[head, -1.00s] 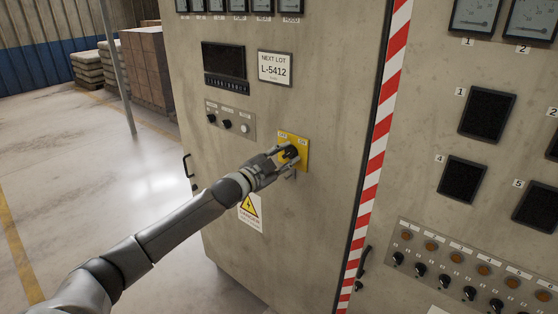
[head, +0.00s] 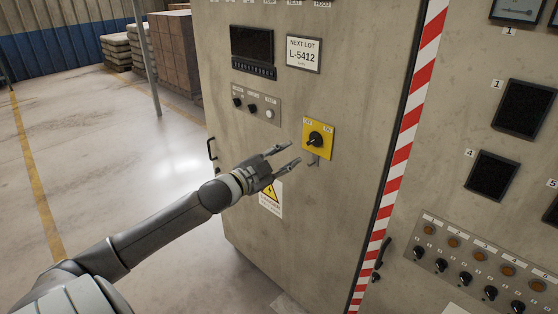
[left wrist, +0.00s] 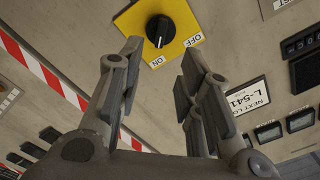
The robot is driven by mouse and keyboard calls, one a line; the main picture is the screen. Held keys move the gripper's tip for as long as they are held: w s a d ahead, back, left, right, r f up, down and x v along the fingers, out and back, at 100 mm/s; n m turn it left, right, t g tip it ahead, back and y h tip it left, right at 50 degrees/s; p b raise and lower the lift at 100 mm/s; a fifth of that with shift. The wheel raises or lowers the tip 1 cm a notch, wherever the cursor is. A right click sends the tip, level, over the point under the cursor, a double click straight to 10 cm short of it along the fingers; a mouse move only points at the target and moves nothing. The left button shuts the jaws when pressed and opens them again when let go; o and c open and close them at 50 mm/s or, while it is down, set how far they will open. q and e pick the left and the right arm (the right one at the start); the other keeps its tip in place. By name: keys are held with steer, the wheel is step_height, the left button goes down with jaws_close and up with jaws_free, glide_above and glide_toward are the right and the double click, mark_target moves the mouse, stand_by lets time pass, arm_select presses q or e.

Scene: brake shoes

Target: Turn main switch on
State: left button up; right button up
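The main switch is a black rotary knob (head: 316,140) on a yellow plate (head: 326,152) on the cabinet front, with OFF at its upper left and ON at its upper right. The knob also shows in the left wrist view (left wrist: 158,31), where its white mark points toward the ON label (left wrist: 157,61). My left gripper (head: 290,154) is open and empty, left of and slightly below the plate, clear of the knob. Its two spread fingers show in the left wrist view (left wrist: 160,57). My right gripper is not in view.
A panel with small knobs (head: 254,107) and a lot sign (head: 303,54) are above left of the switch. A warning sign (head: 270,198) is below left. A red-white striped edge (head: 403,150) separates the right cabinet. Open floor lies left.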

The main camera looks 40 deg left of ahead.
arm_select(q)
steer(key=shift+s, duration=1)
